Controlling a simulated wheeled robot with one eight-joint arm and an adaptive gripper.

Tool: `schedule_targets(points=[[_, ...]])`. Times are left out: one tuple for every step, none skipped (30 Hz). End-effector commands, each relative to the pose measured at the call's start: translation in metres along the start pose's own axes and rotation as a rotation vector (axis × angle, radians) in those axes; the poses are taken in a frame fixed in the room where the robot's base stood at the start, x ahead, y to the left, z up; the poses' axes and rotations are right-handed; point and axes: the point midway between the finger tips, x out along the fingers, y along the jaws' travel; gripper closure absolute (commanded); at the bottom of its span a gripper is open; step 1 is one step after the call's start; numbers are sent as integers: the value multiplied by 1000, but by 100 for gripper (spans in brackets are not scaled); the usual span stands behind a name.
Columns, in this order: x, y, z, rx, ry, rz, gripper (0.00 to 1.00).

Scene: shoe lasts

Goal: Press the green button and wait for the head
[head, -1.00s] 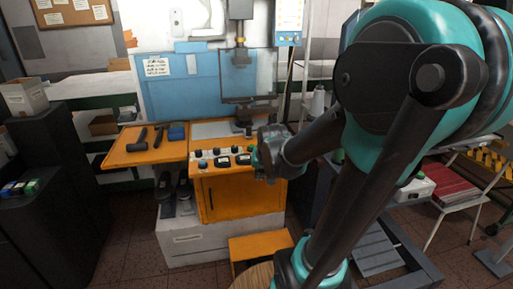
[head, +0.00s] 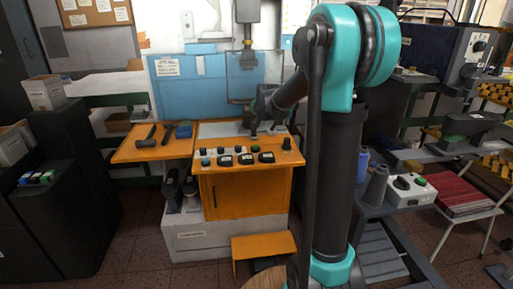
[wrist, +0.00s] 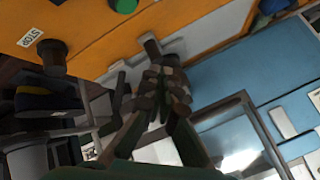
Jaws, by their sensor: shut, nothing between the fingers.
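A green button (wrist: 124,4) shows at the top edge of the wrist view, on an orange panel. A dark round knob (wrist: 52,55) stands beside a STOP label on that panel. In the head view the orange console (head: 235,195) carries a row of small buttons and dials. My gripper (head: 253,135) points down at the console's back edge, by the machine. Its fingers (wrist: 157,78) are together and empty in the wrist view, apart from the green button. The machine head (head: 247,55) hangs above, in front of the blue panel (head: 200,85).
An orange side shelf (head: 150,148) holds hammers and a dark blue item. An orange step (head: 263,250) stands below the console. A white control box (head: 408,190) with a green button sits at right. Dark cabinets (head: 70,190) stand at left, with open floor between.

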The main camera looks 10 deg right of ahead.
Motion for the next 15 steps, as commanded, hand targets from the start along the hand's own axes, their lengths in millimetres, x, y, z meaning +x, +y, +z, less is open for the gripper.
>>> schedule_targets(points=[[0, 0, 0, 0, 0, 0, 100], [0, 0, 0, 0, 0, 0, 100], [0, 0, 0, 0, 0, 0, 100], [0, 0, 0, -1, 0, 0, 100], [0, 1, 1, -1, 0, 0, 100], [1, 1, 1, -1, 0, 0, 100], [2, 2, 2, -1, 0, 1, 100], [3, 3, 2, -1, 0, 1, 100], [5, 4, 4, -1, 0, 1, 100], [7, 5, 5, -1, 0, 1, 100], [9, 7, 6, -1, 0, 1, 100], [12, 9, 9, -1, 0, 1, 100], [15, 11, 11, -1, 0, 1, 100], [17, 13, 13, -1, 0, 1, 100], [21, 16, 16, -1, 0, 1, 100]])
